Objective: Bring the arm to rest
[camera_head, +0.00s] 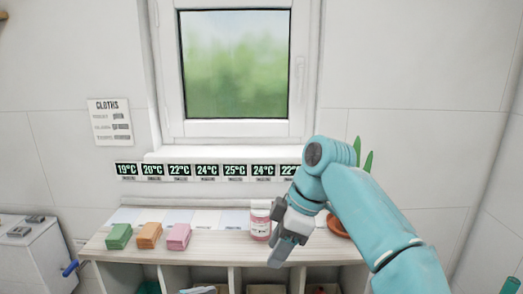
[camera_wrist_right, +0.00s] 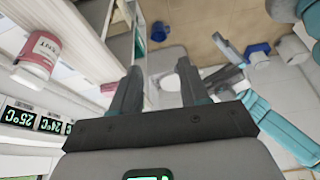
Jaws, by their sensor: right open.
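My right arm (camera_head: 375,215) reaches in from the right in the head view, bent at the elbow. Its gripper (camera_head: 280,252) hangs in front of the shelf's front edge, just right of a pink jar. In the right wrist view the gripper (camera_wrist_right: 160,85) has its two fingers apart, with nothing between them. My left gripper does not show in the head view.
The shelf top (camera_head: 215,243) carries green (camera_head: 119,236), orange (camera_head: 149,235) and pink (camera_head: 177,237) cloth stacks and the pink jar (camera_head: 260,222). Temperature displays (camera_head: 207,170) line the sill. A plant in a terracotta pot (camera_head: 338,227) stands behind my arm. A white cabinet (camera_head: 35,245) is at left.

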